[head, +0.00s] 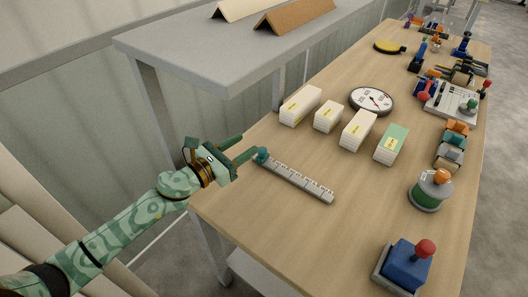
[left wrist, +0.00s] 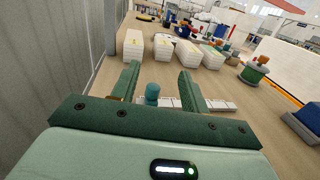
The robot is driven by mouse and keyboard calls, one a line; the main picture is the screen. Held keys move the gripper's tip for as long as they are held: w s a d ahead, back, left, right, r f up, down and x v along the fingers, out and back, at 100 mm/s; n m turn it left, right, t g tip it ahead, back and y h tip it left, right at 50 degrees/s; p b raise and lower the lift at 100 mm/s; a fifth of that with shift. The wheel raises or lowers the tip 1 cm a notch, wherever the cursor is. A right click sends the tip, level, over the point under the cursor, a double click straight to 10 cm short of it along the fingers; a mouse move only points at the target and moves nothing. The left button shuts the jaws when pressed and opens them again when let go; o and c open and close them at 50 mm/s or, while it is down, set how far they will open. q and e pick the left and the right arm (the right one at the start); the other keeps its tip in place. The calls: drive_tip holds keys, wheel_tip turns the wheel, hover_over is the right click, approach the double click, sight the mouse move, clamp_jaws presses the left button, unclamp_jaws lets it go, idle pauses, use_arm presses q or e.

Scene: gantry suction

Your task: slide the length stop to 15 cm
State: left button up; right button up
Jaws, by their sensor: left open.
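The length stop is a small teal knob (head: 261,155) at the far left end of a grey ruler-like scale (head: 300,182) lying on the wooden table. The scale's numbers are too small to read. My left gripper (head: 250,147) is open at the table's left edge, with its fingertips close to the knob. In the left wrist view the knob (left wrist: 152,94) shows between the two open fingers (left wrist: 157,80), nearer the left one. I cannot tell whether a finger touches it. My right gripper is in neither view.
Several white and green-topped blocks (head: 358,131) and a round dial (head: 371,99) stand beyond the scale. A blue box with a red knob (head: 403,264) and a green cylinder (head: 431,190) stand to the right. A grey shelf (head: 215,55) rises behind. The table front is clear.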

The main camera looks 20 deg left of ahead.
sight(259, 153)
use_arm(q)
wheel_tip(259, 153, down, 8)
drive_tip(key=b, duration=0.3)
drive_tip(key=shift+r+b, duration=0.25)
drive_tip(key=shift+b, duration=0.15)
drive_tip(key=x, duration=0.5)
drive_tip(key=r+x, duration=0.1)
drive_tip(key=x, duration=0.1)
drive_tip(key=shift+w+d, duration=0.15)
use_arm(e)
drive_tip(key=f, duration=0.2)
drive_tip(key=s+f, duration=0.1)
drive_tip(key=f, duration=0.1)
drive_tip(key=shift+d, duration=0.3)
use_arm(q)
clamp_jaws()
drive_tip(key=d, duration=0.1)
drive_tip(key=s+d, duration=0.1)
drive_tip(key=d, duration=0.2)
drive_tip(key=shift+s+d+p, duration=0.3)
drive_tip(key=shift+s+d, duration=0.05)
drive_tip(key=shift+d, duration=0.05)
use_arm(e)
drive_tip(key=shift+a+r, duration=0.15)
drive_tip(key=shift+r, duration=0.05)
use_arm(q)
unclamp_jaws()
